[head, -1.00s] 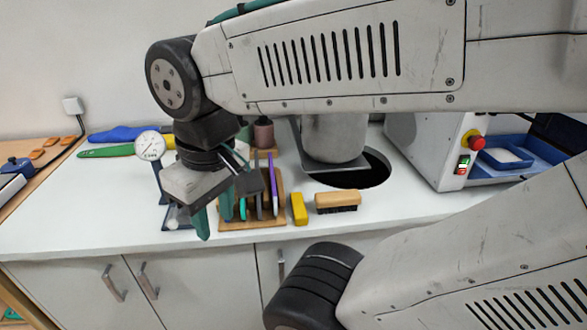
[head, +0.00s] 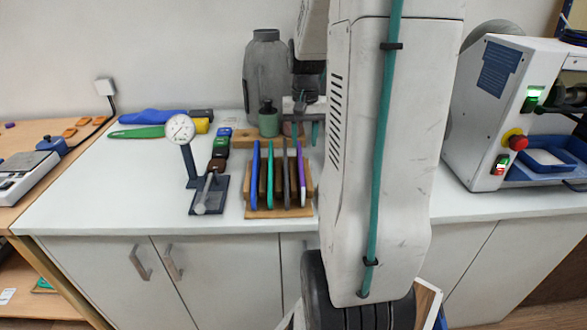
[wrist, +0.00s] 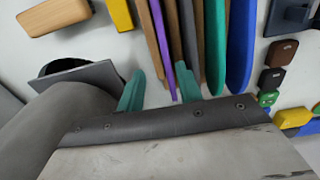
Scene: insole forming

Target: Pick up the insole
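Upright insoles stand in a wooden rack (head: 258,212): a blue one (head: 255,175), a teal one (head: 269,175) and a purple one (head: 300,172). In the wrist view the purple insole (wrist: 159,48) shows edge-on between the teal fingers of my gripper (wrist: 158,70), nearer the right finger. The teal insole (wrist: 215,50) and blue insole (wrist: 241,45) are further right. My gripper is open and empty. In the head view, its teal fingers (head: 308,131) show just behind the rack, partly hidden by my arm. Contact with the purple insole cannot be told.
A dial gauge stand (head: 188,160) is left of the rack. A white machine (head: 490,130) is at right. The front-left counter is clear.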

